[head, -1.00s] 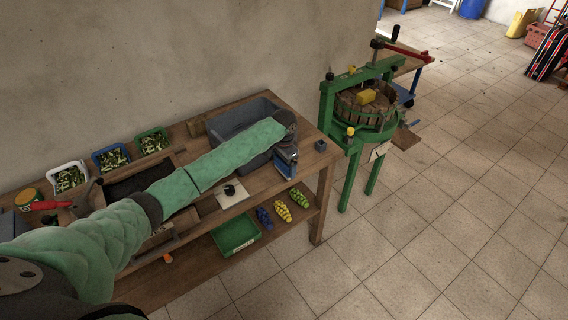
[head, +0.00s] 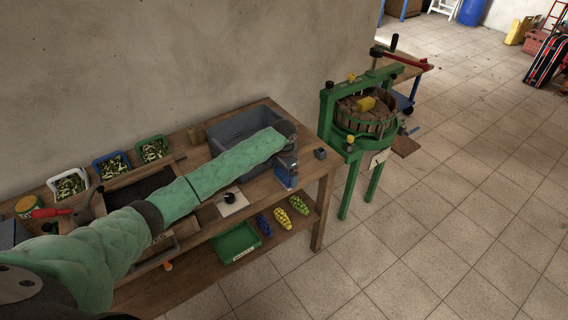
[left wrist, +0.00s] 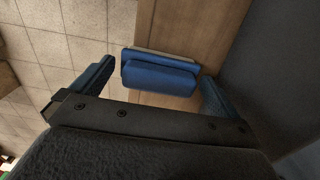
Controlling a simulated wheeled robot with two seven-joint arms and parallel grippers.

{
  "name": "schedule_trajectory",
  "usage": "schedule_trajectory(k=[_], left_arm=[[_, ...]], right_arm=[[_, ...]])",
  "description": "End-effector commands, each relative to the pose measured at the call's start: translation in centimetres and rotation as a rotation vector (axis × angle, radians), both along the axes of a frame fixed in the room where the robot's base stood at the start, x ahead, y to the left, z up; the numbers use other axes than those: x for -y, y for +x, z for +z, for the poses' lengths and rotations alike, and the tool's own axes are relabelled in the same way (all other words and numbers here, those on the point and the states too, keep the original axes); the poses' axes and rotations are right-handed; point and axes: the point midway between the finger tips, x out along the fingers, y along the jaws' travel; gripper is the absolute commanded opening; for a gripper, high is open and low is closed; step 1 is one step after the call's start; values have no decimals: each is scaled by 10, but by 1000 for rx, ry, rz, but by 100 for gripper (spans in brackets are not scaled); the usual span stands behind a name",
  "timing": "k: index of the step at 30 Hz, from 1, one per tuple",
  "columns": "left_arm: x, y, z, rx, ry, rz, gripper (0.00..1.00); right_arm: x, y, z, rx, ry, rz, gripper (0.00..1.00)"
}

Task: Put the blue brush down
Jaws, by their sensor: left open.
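The blue brush (left wrist: 160,75), with a blue block and a pale strip along one side, shows in the left wrist view between the two fingers of my left gripper (left wrist: 157,82). Gaps show on both sides of it, so the fingers are open and apart from it. In the head view my left gripper (head: 286,168) is low over the right end of the wooden bench (head: 318,172), beside the grey crate. I cannot tell whether the brush touches the bench top. My right gripper is not in view.
The grey crate (head: 216,143) stands behind the gripper, and a small dark block (head: 320,153) lies to its right. A white plate with a black knob (head: 232,203) is left of it. The green press (head: 327,120) stands beyond the bench end. Tiled floor is clear in front.

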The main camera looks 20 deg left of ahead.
Motion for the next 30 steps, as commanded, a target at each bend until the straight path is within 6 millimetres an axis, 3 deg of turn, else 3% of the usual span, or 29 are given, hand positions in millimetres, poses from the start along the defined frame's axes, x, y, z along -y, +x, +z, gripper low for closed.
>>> schedule_trajectory(k=[4,8,18,30], left_arm=[[0,1,19,3,-1,-2,100],[0,1,44,4,0,-1,100],[0,0,93,1,0,-1,100],[0,0,114,0,0,0,100]], right_arm=[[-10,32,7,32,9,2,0],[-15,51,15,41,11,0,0],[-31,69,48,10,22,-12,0],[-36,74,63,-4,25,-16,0]])
